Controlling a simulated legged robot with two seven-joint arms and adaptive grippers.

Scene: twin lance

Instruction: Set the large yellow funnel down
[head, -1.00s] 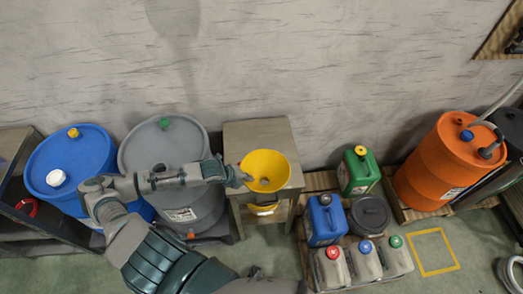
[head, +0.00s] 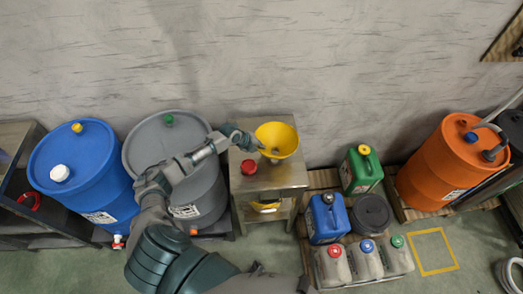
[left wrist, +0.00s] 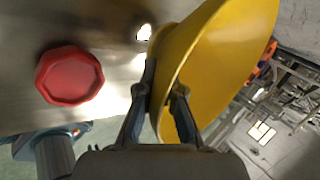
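The large yellow funnel (head: 277,140) is over the back right part of a small steel table (head: 285,177), its wide mouth facing up in the head view. My left gripper (head: 257,147) reaches it from the left and is shut on its side. In the left wrist view, the fingers (left wrist: 158,95) straddle the lower part of the yellow funnel (left wrist: 215,60), which looks tilted there. I cannot tell whether the funnel touches the tabletop. My right gripper is not in view.
A red cap (head: 249,167) lies on the tabletop left of the funnel. A yellow object (head: 266,206) sits below the tabletop. A grey drum (head: 165,150) stands left of the table; green (head: 361,170) and blue (head: 327,218) jugs stand right. The tabletop's front right is clear.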

